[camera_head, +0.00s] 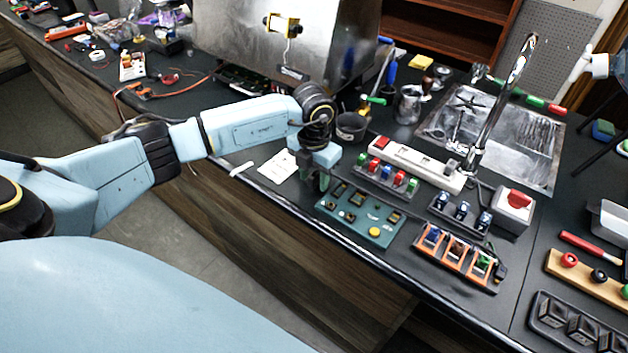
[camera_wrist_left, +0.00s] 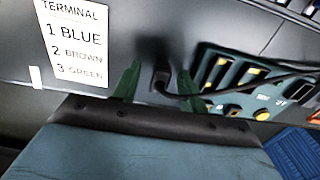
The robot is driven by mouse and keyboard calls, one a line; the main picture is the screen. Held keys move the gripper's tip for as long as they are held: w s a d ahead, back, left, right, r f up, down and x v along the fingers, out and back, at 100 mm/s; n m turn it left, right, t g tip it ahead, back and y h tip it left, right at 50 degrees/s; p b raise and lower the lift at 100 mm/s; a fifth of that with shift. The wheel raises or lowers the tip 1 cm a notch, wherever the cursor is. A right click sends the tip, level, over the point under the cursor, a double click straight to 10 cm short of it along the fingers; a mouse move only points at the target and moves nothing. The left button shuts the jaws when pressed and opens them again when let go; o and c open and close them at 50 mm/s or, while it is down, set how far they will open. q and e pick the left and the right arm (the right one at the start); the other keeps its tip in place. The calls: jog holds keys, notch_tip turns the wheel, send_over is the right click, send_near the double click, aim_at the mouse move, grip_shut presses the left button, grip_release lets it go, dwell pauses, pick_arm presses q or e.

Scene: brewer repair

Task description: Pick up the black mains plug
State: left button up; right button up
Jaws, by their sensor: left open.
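The black mains plug (camera_wrist_left: 161,77) shows in the left wrist view, with its black cable (camera_wrist_left: 192,97) running off to the right. My left gripper (camera_wrist_left: 157,86) is open, with one dark green finger on each side of the plug. I see no clear contact between fingers and plug. In the head view my left gripper (camera_head: 315,180) points down near the counter's front edge, just left of the green panel. The plug is hidden there by the gripper and wrist.
A terminal card (camera_head: 279,166) lies left of the gripper. The green panel (camera_head: 345,232) sits close on the right. Beyond are a white power strip (camera_head: 415,164), coloured connectors, an orange terminal tray (camera_head: 455,257), a red-switch box (camera_head: 514,206) and a metal sink (camera_head: 440,128).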

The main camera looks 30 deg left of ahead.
pick_arm(q)
grip_shut()
jog(key=shift+r, duration=0.1)
